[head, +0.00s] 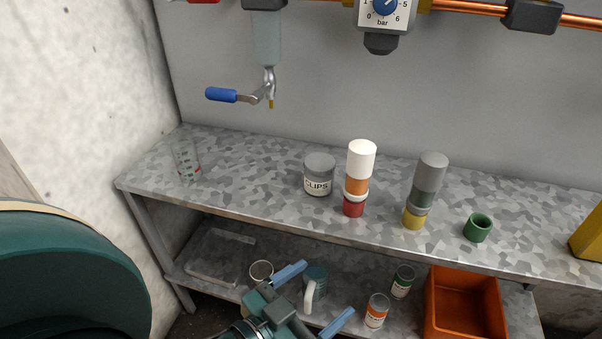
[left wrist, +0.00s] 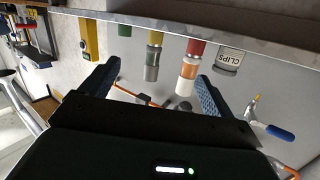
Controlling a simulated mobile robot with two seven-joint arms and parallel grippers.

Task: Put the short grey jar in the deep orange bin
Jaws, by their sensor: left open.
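The short grey jar (head: 319,175), labelled CLIPS, stands upright on the metal upper shelf, left of a white, orange and red bottle. It also shows upside down in the left wrist view (left wrist: 229,60). The deep orange bin (head: 466,285) sits on the lower shelf at the right, open at the top, partly cut off by the picture's bottom edge. My left gripper (head: 314,297) is open and empty, below and in front of the jar in the head view. In the left wrist view its fingers (left wrist: 156,76) are spread apart, with nothing between them. My right gripper is not in view.
The white-capped bottle (head: 361,161) stands close beside the jar. A grey and yellow bottle (head: 428,180) and green cup (head: 478,228) stand further right; a glass beaker (head: 187,160) stands left. A tap (head: 268,88) hangs above.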

